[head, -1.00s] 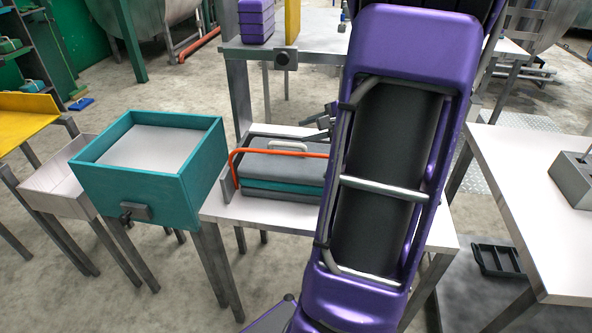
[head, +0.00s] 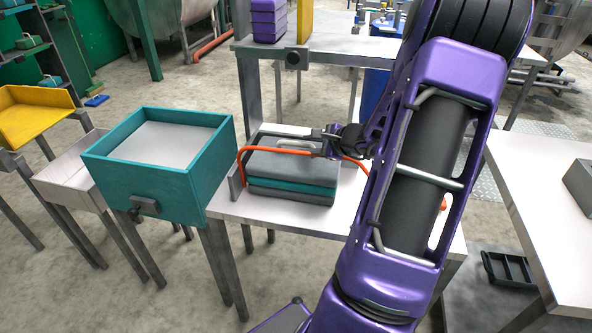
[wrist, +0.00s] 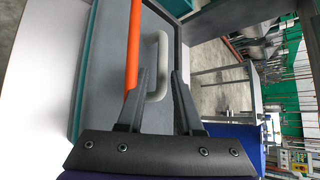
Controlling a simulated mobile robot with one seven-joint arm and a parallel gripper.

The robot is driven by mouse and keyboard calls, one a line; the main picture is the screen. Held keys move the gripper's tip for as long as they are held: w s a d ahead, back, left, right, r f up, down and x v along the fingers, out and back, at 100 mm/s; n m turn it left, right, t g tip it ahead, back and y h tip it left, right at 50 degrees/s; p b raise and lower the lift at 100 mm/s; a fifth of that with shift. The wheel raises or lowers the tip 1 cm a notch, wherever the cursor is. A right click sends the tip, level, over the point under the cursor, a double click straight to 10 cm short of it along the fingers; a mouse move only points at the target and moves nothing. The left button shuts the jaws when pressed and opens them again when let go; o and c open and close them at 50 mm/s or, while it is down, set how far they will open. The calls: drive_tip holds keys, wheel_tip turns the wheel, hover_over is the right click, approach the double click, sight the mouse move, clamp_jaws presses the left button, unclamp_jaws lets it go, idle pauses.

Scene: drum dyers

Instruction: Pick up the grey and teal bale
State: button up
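The grey and teal bale (head: 292,190) lies on the white table, grey on top with a teal band around its side. Its pale grey loop handle (wrist: 160,62) stands on the grey top in the wrist view. My gripper (head: 318,140) is just above the bale's top in the head view. In the wrist view, my gripper (wrist: 163,78) is open, and the handle appears between its two dark fingers. I cannot tell whether the fingers touch it. An orange bar (wrist: 133,42) runs beside the left finger; in the head view it arches over the bale.
A teal open box (head: 145,175) on legs stands left of the white table (head: 290,220). A raised shelf with purple bales (head: 268,20) is behind. Another white table (head: 530,190) is at the right. My arm hides part of the table.

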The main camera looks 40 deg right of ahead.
sight(298, 144)
drive_tip(key=x, duration=0.5)
drive_tip(key=shift+w+a, duration=0.15)
drive_tip(key=shift+w, duration=0.3)
clamp_jaws()
idle(1.0)
drive_tip(key=shift+w+r, duration=0.1)
drive_tip(key=shift+r, duration=0.15)
